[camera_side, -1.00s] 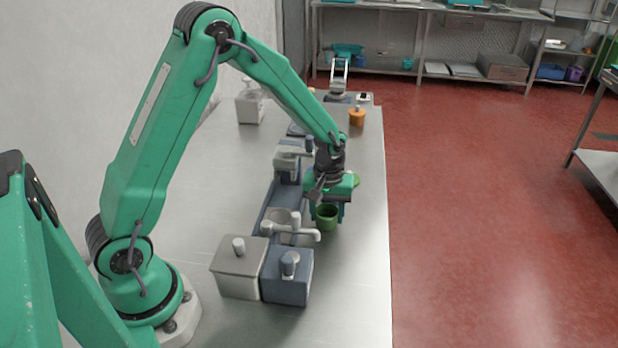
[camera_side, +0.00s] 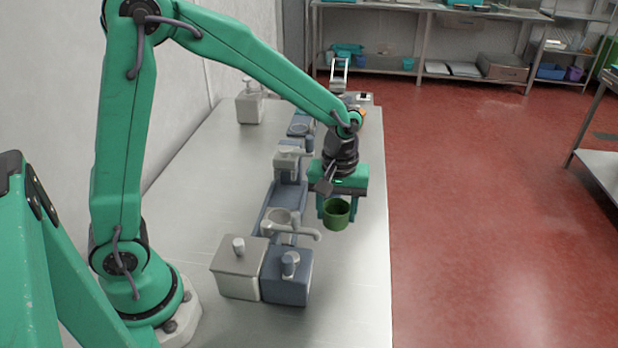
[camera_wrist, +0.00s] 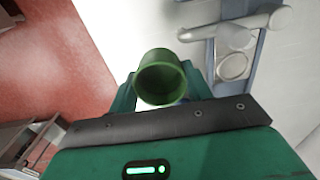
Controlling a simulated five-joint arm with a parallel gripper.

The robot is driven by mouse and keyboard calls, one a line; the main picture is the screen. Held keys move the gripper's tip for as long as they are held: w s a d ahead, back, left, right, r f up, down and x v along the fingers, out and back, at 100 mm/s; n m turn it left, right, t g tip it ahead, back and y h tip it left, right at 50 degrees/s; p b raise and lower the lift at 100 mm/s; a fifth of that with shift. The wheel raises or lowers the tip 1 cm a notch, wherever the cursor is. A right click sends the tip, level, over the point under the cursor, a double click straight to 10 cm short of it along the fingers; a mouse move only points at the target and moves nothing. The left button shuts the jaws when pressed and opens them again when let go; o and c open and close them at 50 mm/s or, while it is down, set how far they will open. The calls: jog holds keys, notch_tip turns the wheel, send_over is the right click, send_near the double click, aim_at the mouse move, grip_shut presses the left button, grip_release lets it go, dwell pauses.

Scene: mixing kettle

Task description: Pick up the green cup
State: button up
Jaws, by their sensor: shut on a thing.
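The green cup (camera_side: 337,215) is held between the fingers of my gripper (camera_side: 336,207) near the right edge of the steel table in the side view. The cup is upright and appears to be raised above the table. In the wrist view the green cup (camera_wrist: 161,77) sits between the two green fingers of my gripper (camera_wrist: 160,92), its open mouth facing the camera. The inside of the cup looks empty. The far side of the cup is hidden.
A grey and blue machine with a spout (camera_side: 300,230) stands left of the cup, with a lidded box (camera_side: 238,270) and a blue box (camera_side: 287,278) in front. The steel table (camera_side: 350,300) is clear at the front right. A dispenser (camera_side: 249,104) stands at the back left.

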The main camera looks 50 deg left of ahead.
jog(key=shift+s+d+r, duration=0.3)
jog(key=shift+d+r, duration=0.05)
jog(key=shift+d, duration=0.15)
jog(key=shift+s+d+r, duration=0.25)
jog(key=shift+d+r, duration=0.1)
jog(key=shift+d, duration=0.15)
jog(key=shift+a, duration=0.15)
jog(key=shift+a+n, duration=0.3)
jog(key=shift+a, duration=0.3)
jog(key=s+a+n, duration=0.1)
jog(key=a+n, duration=0.1)
jog(key=a, duration=0.6)
jog(key=s+a+f+n, duration=0.1)
jog(key=s+a+n, duration=0.1)
jog(key=a, duration=0.5)
jog(key=shift+s+a+f+n, duration=0.3)
jog(key=shift+a+n, duration=0.1)
jog(key=shift+n, duration=0.3)
jog(key=shift+f, duration=0.15)
jog(key=shift+f, duration=2.8)
jog(key=shift+f, duration=0.75)
